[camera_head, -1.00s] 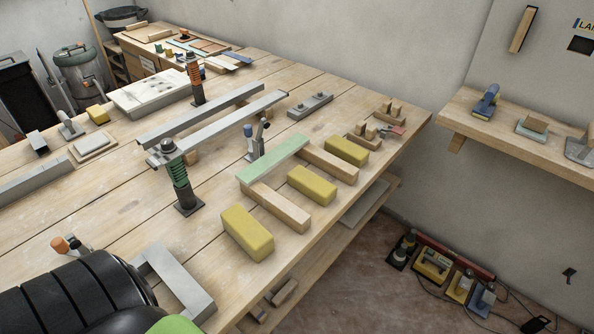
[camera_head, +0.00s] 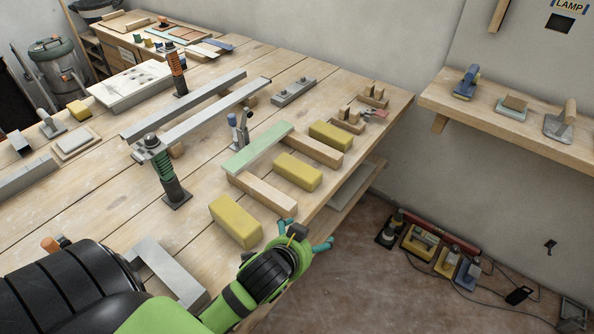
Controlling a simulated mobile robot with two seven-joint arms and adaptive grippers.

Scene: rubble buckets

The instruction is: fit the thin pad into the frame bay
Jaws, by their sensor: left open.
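The frame is a pale green bar (camera_head: 258,148) with two wooden side bars, a near one (camera_head: 263,192) and a far one (camera_head: 315,150). The bay lies between these bars and is open toward the table's front edge. One yellow pad (camera_head: 297,172) lies between the side bars, near the open end. Another yellow pad (camera_head: 235,222) lies outside the near bar, and a third (camera_head: 331,136) beyond the far bar. I cannot tell which is the thin one. My left gripper (camera_head: 303,235) is open and empty, its teal fingertips spread near the table edge, right of the near pad. My right gripper is out of view.
A small upright clamp (camera_head: 239,130) stands just behind the green bar. A dark post with a green spring (camera_head: 168,172) and long grey rails (camera_head: 200,105) stand further left. A grey angled bar (camera_head: 170,272) lies near my arm. A wall shelf (camera_head: 480,112) is at right.

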